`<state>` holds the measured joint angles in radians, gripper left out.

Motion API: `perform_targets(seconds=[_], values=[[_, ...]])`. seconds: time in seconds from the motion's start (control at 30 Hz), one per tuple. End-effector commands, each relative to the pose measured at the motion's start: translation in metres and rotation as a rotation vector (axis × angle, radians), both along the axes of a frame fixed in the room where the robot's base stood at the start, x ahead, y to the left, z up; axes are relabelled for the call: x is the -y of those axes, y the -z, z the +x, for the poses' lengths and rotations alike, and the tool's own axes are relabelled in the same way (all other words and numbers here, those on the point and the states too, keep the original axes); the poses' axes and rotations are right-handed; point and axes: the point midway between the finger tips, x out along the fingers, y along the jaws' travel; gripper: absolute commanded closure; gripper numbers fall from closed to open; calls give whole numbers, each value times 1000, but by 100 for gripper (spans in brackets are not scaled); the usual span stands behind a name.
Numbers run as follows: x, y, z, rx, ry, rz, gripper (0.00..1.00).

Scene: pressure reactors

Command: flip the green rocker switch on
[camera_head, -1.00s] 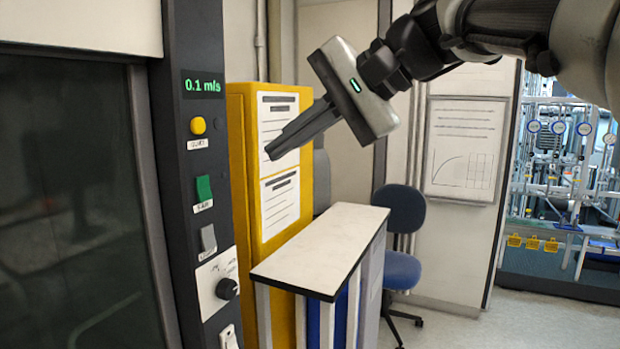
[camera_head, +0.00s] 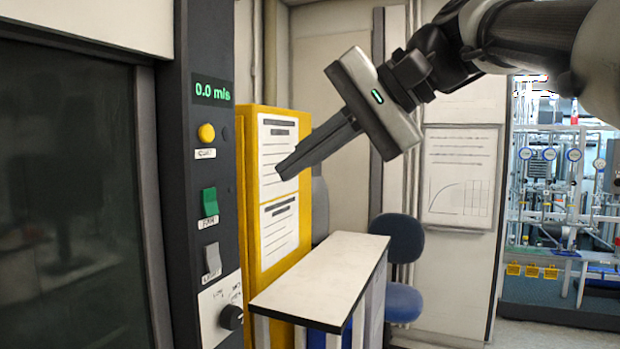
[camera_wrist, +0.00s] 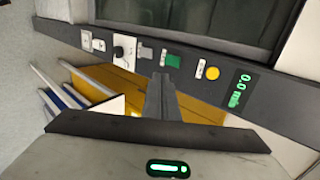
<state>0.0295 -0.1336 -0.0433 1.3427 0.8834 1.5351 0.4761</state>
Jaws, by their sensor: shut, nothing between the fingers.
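The green rocker switch (camera_head: 209,202) sits on the dark vertical control panel, below a yellow button and above a grey rocker switch. It also shows in the wrist view (camera_wrist: 173,61), just above and right of my fingertips. My gripper (camera_head: 284,174) is shut and empty, its fingers pointing left and down toward the panel. In the head view the fingertips are to the right of the switch and apart from it. In the wrist view the fingertips (camera_wrist: 161,78) appear near the panel's lower edge. I cannot tell the rocker's tilt clearly.
The panel also carries a display (camera_head: 213,91) reading 0.0 m/s, a yellow button (camera_head: 206,133), a grey rocker (camera_head: 212,260) and a black knob (camera_head: 231,317). A yellow cabinet (camera_head: 248,200) and a white-topped bench (camera_head: 325,277) stand right of the panel.

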Motion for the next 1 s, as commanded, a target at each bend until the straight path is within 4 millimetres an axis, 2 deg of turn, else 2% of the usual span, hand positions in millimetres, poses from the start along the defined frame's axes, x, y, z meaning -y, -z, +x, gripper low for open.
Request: perform_targets(seconds=[0.43,0.7,1.0], values=[[-69,54,28,-3,-4,0,100],[-100,56,41,0,-2,0,100],[-105,56,43,1,-1,0,100]])
